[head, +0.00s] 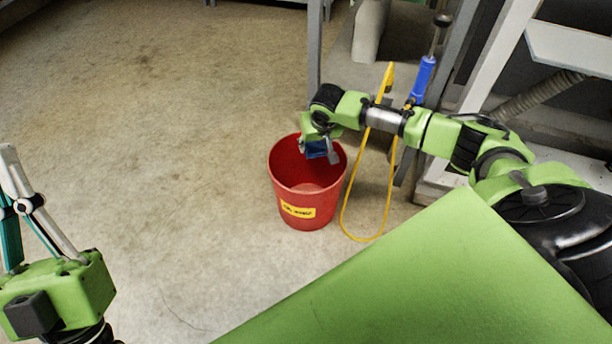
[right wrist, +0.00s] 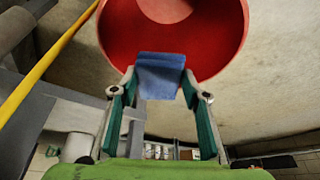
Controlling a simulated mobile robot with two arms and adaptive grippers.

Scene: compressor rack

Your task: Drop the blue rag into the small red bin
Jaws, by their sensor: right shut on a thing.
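The small red bin (head: 300,218) stands upright on the floor with a yellow label on its front. My right gripper (head: 326,151) is over the right rear part of the bin's open mouth. It is shut on the blue rag (head: 316,149). In the right wrist view the rag (right wrist: 160,78) sits between the fingertips, with the red bin (right wrist: 205,45) beyond it. The rag's height above the rim is hard to tell. My left gripper (head: 12,205) is at the left edge, far from the bin and partly cut off; its opening is unclear.
A yellow hose or cable loop (head: 344,213) hangs close to the bin's right side. A blue-handled tool (head: 423,80) stands by the grey rack frame (head: 315,50) behind. Concrete floor (head: 160,130) to the left is clear.

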